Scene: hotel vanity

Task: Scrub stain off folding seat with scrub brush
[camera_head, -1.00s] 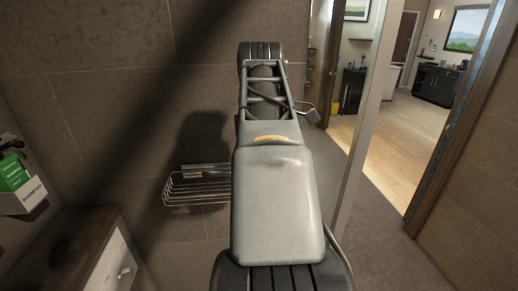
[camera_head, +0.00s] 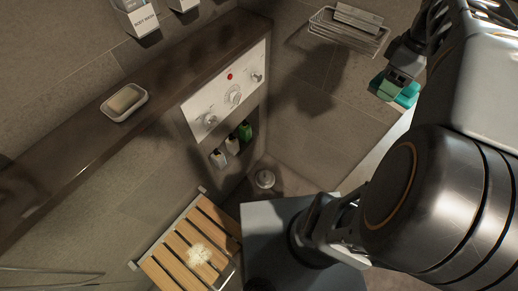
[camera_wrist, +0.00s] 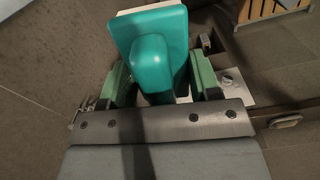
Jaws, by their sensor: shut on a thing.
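The folding seat (camera_head: 190,245) is a slatted wooden seat, folded down from the wall at the lower left of the head view. A pale, whitish stain (camera_head: 199,254) lies on its slats. Part of the slatted seat also shows at the top right of the wrist view (camera_wrist: 262,8). My gripper (camera_wrist: 150,85) is shut on the teal scrub brush (camera_wrist: 150,45), holding it by its handle. In the head view the teal brush (camera_head: 408,95) shows at the upper right, in the air and well apart from the seat. My arm hides part of that side.
A dark ledge (camera_head: 70,165) with a soap dish (camera_head: 125,103) runs along the wall above the seat. A white control panel (camera_head: 228,92) has several bottles in a niche below it. A wire basket (camera_head: 348,32) hangs on the wall near the brush.

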